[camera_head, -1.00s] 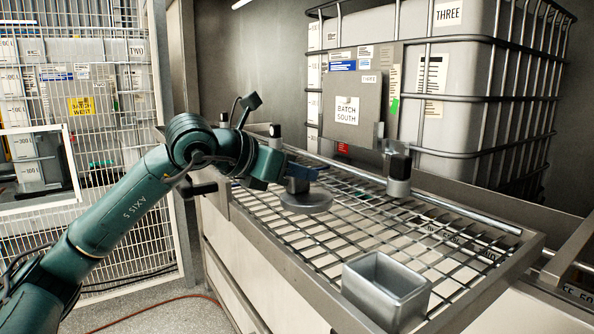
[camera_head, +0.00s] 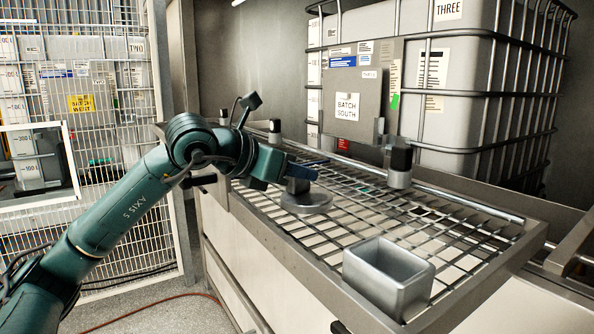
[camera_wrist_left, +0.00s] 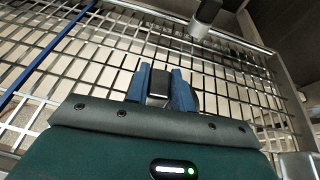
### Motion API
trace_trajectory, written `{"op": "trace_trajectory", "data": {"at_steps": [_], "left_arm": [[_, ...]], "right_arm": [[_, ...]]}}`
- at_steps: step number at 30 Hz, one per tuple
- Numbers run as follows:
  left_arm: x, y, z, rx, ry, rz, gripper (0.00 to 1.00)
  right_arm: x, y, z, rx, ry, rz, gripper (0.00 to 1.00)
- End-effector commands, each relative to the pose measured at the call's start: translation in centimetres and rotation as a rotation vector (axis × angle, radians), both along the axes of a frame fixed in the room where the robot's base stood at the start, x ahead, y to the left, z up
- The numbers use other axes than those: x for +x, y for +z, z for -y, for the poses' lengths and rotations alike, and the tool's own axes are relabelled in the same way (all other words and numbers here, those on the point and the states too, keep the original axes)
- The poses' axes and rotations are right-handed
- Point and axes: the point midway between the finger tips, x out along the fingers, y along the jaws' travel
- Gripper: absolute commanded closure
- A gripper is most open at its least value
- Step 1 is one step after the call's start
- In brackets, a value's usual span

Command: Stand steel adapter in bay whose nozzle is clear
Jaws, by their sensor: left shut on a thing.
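My left gripper (camera_head: 300,172) is over the wire rack (camera_head: 510,215). It is shut on the steel adapter (camera_head: 306,203), a round grey disc with a narrower dark neck. The disc faces down, close over the mesh; I cannot tell whether it touches. In the left wrist view, the blue fingers (camera_wrist_left: 163,88) close on the adapter's dark neck (camera_wrist_left: 159,83); the disc is mostly hidden. A steel nozzle (camera_head: 399,177) with a black top stands at the rack's back rail and also shows in the left wrist view (camera_wrist_left: 201,27). Another black-topped nozzle (camera_head: 275,137) stands further left. My right gripper is not seen.
An open square steel cup (camera_head: 392,301) stands at the rack's front right. A blue bar (camera_wrist_left: 45,58) crosses the rack on the left in the wrist view. A caged tank (camera_head: 460,105) stands behind the rack. Mesh between adapter and cup is clear.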

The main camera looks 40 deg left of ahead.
Motion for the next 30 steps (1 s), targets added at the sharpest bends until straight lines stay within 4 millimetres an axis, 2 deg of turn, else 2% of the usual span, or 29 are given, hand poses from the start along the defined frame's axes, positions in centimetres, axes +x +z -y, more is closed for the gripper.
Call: {"op": "trace_trajectory", "data": {"at_steps": [22,23,30], "left_arm": [[0.0,-0.16,-0.02,-0.001,0.001,0.003,1.0],[0.0,-0.16,-0.03,-0.001,0.001,0.003,0.74],[0.0,-0.2,-0.02,0.0,0.0,0.001,0.55]], "right_arm": [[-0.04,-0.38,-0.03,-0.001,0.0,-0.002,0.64],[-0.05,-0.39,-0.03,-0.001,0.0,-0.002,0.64],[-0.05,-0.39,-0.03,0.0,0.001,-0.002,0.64]]}}
